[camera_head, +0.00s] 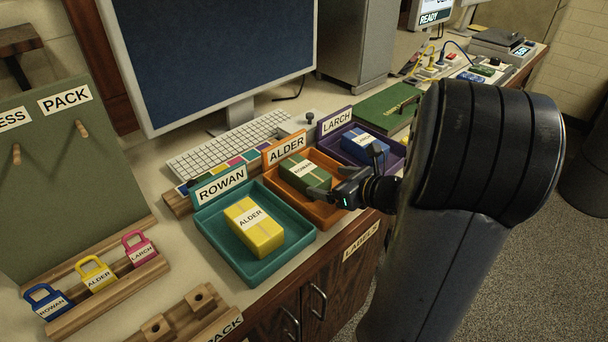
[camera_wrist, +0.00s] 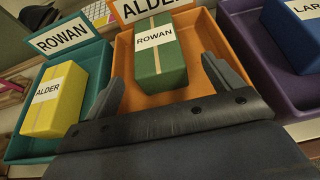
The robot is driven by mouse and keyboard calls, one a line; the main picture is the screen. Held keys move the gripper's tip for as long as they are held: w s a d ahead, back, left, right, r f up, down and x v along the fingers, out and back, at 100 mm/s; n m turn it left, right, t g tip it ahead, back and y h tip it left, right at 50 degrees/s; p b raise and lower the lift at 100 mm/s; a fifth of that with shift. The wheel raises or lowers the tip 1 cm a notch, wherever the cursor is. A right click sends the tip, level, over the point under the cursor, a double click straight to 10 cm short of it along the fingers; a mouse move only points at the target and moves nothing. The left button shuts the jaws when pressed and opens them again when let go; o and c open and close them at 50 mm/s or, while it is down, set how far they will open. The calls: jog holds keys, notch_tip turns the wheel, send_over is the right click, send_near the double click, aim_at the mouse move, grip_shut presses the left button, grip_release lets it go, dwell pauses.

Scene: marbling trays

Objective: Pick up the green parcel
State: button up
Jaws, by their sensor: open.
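The green parcel (camera_head: 306,174) carries a ROWAN label and lies in the orange tray (camera_head: 325,222) marked ALDER. In the wrist view the green parcel (camera_wrist: 160,55) lies ahead of my gripper, roughly between the lines of its two fingers. My gripper (camera_head: 345,178) is at the front of the orange tray. In the wrist view my gripper (camera_wrist: 168,86) is open, its fingers spread wide, with nothing held. The far end of the parcel shows clear; my gripper covers part of the orange tray.
A teal tray (camera_head: 222,254) marked ROWAN holds a yellow parcel (camera_head: 254,227) labelled ALDER, at the left. A purple tray (camera_head: 391,172) marked LARCH holds a blue parcel (camera_head: 363,145) at the right. The sign cards, keyboard (camera_head: 228,144) and monitor (camera_head: 210,60) stand behind.

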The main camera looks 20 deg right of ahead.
aim_at(309, 175)
jog(key=x, duration=0.8)
jog(key=shift+a+p, duration=0.2)
jog(key=shift+p, duration=0.15)
jog(key=shift+c, duration=0.2)
jog(key=shift+r, duration=0.1)
jog(key=c, duration=1.2)
